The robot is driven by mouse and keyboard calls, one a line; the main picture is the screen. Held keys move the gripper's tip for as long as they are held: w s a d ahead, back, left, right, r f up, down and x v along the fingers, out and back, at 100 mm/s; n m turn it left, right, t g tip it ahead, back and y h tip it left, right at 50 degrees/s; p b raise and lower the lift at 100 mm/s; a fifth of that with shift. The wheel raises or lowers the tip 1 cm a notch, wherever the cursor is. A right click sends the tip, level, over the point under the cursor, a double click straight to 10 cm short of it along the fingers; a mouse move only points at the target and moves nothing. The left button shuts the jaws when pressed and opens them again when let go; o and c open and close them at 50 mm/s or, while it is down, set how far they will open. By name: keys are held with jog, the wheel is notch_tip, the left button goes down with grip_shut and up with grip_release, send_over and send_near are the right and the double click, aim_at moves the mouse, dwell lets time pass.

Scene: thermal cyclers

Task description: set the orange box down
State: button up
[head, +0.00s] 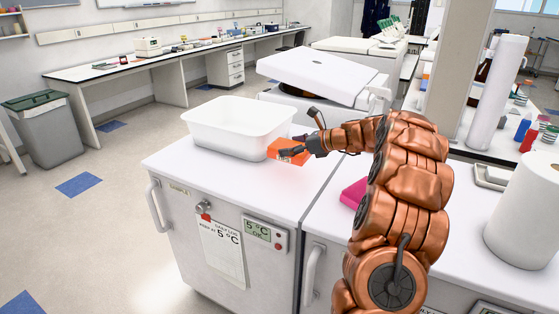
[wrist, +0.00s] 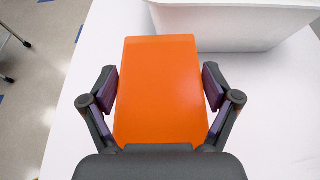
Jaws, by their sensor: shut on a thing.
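The orange box (head: 287,153) is at the end of my arm in the head view, over the white top of the low fridge unit. In the wrist view the orange box (wrist: 160,90) fills the middle, between the two fingers. My gripper (wrist: 162,90) is shut on its two sides. In the head view my gripper (head: 300,148) partly covers the box. The box is close beside the white tub (head: 238,125). I cannot tell whether its underside touches the top.
The white tub stands left of the box and borders it in the wrist view (wrist: 235,25). A pink item (head: 354,193) lies on the neighbouring unit. A white paper roll (head: 528,212) stands far right. The fridge top (head: 250,187) in front is clear.

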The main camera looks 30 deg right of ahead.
aim_at(290, 174)
notch_tip(290, 174, down, 6)
jog(key=shift+f, duration=0.25)
dwell(0.4)
jog(key=o, duration=1)
